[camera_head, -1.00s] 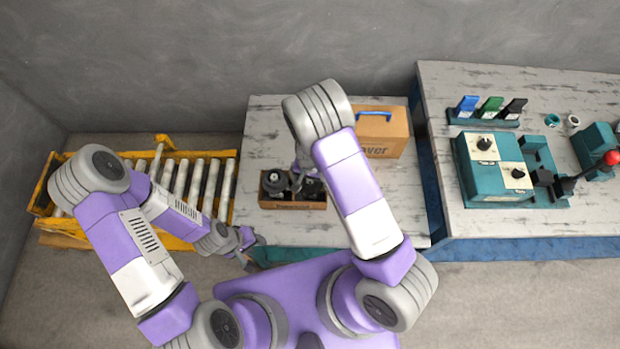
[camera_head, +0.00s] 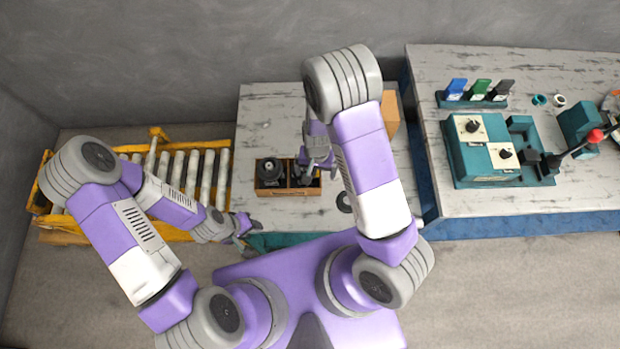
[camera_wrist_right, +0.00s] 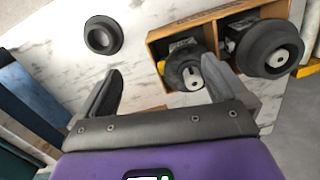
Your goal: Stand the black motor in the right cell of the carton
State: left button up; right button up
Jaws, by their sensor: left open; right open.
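The carton (camera_head: 290,191) is a small open brown box with two cells on the middle table. A dark motor (camera_head: 270,172) shows in its left cell. Another black motor (camera_wrist_right: 185,72) is in the right cell, partly hidden by my right gripper (camera_head: 318,168) in the head view; I cannot tell whether it stands fully upright. In the right wrist view, my right gripper (camera_wrist_right: 160,88) is open and empty, one finger beside this motor. The carton's wall (camera_wrist_right: 160,58) shows there too. My left gripper (camera_head: 247,228) is at the table's front left corner, away from the carton.
A black ring (camera_head: 343,203) lies on the table right of the carton. A cardboard box (camera_head: 391,115) stands behind my right arm. A yellow roller conveyor (camera_head: 206,180) is at left. A second table at right carries a teal fixture (camera_head: 500,160).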

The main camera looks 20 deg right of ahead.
jog(key=s+a+f+n+t+y, duration=0.1)
jog(key=s+a+f+y, duration=0.3)
jog(key=s, duration=0.6)
jog(key=shift+s+a+f+n, duration=0.3)
jog(key=shift+f+n, duration=0.25)
jog(key=shift+n, duration=0.15)
